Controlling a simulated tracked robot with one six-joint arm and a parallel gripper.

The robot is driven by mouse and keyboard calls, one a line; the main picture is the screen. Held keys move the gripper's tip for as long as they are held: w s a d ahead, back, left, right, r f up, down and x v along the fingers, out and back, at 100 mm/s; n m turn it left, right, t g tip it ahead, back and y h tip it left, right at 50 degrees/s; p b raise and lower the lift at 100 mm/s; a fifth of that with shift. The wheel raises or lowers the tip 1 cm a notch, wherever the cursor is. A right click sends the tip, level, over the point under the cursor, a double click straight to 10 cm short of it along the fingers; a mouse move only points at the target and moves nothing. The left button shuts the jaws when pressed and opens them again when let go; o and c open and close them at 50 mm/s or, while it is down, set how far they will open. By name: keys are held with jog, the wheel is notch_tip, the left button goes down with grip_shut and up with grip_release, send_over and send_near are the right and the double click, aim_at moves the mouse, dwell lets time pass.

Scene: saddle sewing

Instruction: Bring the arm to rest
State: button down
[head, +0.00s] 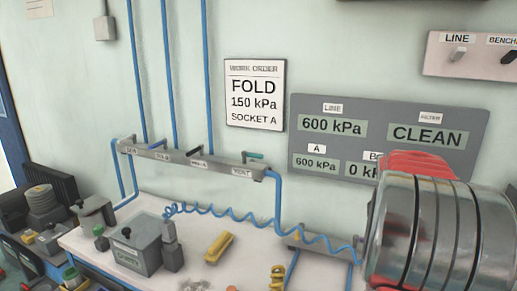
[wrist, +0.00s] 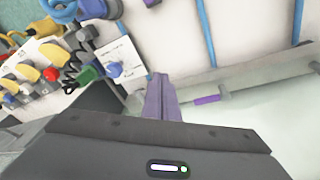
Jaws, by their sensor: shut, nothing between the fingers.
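My gripper (wrist: 162,92) shows in the wrist view as two purple-grey fingers closed together, pointing up from the dark gripper body at the bottom edge. Nothing is held between them. The fingertips lie in front of a pale surface, beside a white plate with a blue knob (wrist: 114,69). I cannot tell whether they touch anything. My gripper's fingers do not show in the head view.
In the head view, a bench (head: 205,271) bears a grey box (head: 137,247), a yellow tool (head: 218,247) and a coiled blue hose (head: 250,218). A valve manifold (head: 190,162) and grey gauge panel (head: 390,110) are on the wall. In the wrist view, yellow connectors (wrist: 52,53) crowd the left.

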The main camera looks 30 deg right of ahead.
jog(key=w+a+n+t, duration=0.15)
jog(key=a+n, duration=0.25)
jog(key=a, duration=0.7)
jog(key=w+a+r+n+t, duration=0.15)
jog(key=a+n, duration=0.25)
jog(key=a, duration=0.7)
jog(key=w+a+n+t, duration=0.15)
jog(key=a+n, duration=0.25)
jog(key=a, duration=0.7)
jog(key=s+a+r+n+t+y, duration=0.2)
jog(key=a+n, duration=0.3)
jog(key=a, duration=1)
jog(key=shift+s, duration=0.65)
jog(key=shift+d, duration=0.1)
